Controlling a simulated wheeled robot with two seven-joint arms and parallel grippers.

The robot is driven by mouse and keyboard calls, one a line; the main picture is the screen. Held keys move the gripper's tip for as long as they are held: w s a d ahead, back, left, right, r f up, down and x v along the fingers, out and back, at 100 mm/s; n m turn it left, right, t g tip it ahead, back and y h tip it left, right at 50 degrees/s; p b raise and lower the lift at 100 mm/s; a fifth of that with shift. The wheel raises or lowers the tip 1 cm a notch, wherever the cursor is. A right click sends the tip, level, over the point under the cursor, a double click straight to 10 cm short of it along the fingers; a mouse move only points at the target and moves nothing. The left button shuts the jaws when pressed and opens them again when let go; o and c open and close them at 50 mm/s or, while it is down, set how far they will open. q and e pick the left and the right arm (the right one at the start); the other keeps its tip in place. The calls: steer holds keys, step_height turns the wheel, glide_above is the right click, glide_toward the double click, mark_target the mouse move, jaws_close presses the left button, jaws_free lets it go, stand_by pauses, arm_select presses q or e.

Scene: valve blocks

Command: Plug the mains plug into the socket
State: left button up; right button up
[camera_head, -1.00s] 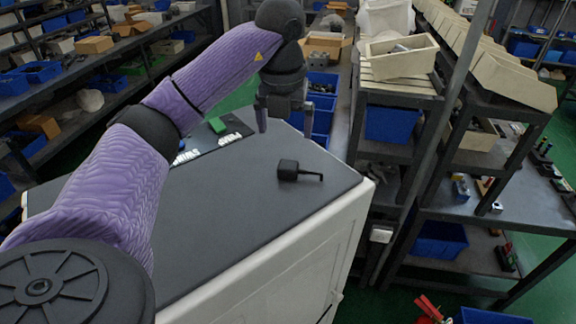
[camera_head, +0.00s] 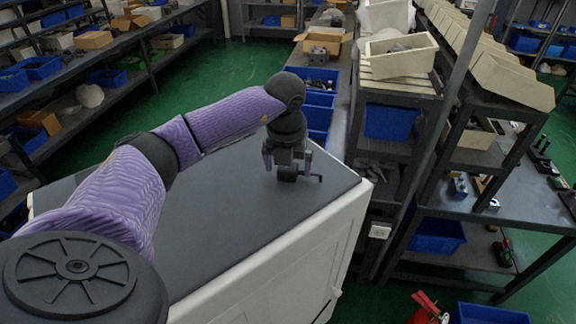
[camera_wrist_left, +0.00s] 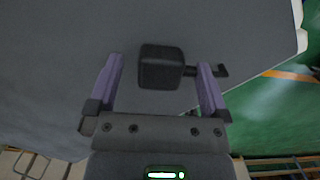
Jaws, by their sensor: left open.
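The mains plug (camera_head: 287,173) is a small black block with a thin bent piece sticking out to the right. It lies on the grey top of a white cabinet (camera_head: 235,208), near its right end. My left gripper (camera_head: 288,165) is over the plug, pointing down. In the left wrist view the plug (camera_wrist_left: 161,67) sits between the two open fingers (camera_wrist_left: 157,85), with a clear gap on the left; its bent piece passes by the right finger. A small white box (camera_head: 381,231) on the shelf leg at right looks like the socket. My right gripper is out of view.
Blue bins (camera_head: 318,98) stand behind the cabinet. A dark rack (camera_head: 400,150) with trays is close on the right. A red object (camera_head: 426,308) is on the green floor at bottom. The cabinet top left of the plug is clear.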

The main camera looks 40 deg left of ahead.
arm_select(q)
steer(key=shift+f, duration=0.2)
steer(key=c, duration=1.3)
steer(key=shift+r, duration=0.15)
step_height(320, 180, up, 10)
steer(key=shift+f+b, duration=0.1)
steer(key=shift+b, duration=0.6)
